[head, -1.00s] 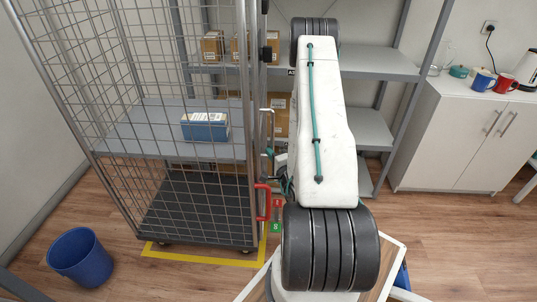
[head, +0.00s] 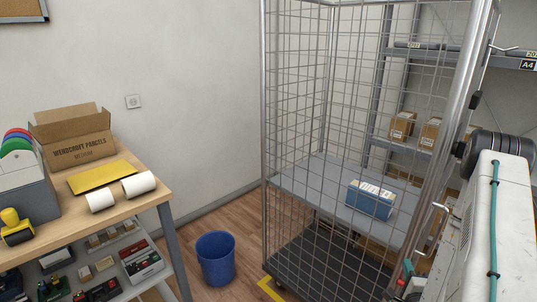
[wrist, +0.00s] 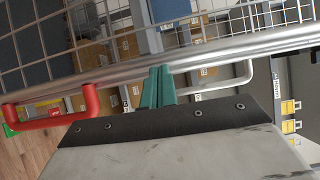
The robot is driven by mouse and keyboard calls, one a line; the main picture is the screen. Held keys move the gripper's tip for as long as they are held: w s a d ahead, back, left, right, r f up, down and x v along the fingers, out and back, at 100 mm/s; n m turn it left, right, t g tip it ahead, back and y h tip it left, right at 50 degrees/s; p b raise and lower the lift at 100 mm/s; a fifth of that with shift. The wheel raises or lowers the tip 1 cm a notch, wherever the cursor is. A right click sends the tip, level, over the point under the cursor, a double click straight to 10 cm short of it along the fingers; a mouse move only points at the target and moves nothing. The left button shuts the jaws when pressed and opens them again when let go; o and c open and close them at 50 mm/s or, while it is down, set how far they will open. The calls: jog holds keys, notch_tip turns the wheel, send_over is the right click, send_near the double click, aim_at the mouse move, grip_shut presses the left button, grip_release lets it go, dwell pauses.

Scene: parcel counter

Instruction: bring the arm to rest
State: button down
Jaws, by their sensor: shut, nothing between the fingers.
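My gripper (wrist: 157,86) shows in the wrist view as two teal fingers pressed together, shut and empty. It is close to the metal bars of the roll cage, and I cannot tell whether it touches them. In the head view my white arm stands at the right edge, beside the cage (head: 459,105). The fingers are not clear there.
A red handle (wrist: 66,118) is left of the fingers in the wrist view. A blue box (head: 370,201) sits on the cage shelf. A blue bin (head: 215,260) stands between the cage and a packing table (head: 150,208). Grey racking (head: 379,95) is behind.

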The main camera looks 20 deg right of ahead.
jog(key=w+a+r+t+y, duration=0.1)
jog(key=w+a+r+y, duration=0.1)
jog(key=a+y, duration=0.4)
jog(key=w+a+r+t+y, duration=0.1)
jog(key=w+a+r+y, duration=0.2)
jog(key=a+y, duration=0.3)
jog(key=s+a+r+n+g+y, duration=0.3)
jog(key=a+r+n+g+y, duration=0.6)
jog(key=a+y, duration=0.45)
jog(key=s+a+r+n+g+h, duration=0.5)
jog(key=s+r+n+g+h, duration=0.2)
jog(key=s+g, duration=0.45)
jog(key=s+d+r+n+t+h, duration=0.1)
jog(key=s+r+n+t+h, duration=0.3)
jog(key=r+n+h, duration=0.4)
notch_tip(320, 180, up, 4)
jog(key=shift+s+d+f+h, duration=0.2)
jog(key=shift+s+h, duration=0.35)
jog(key=shift+h, duration=0.3)
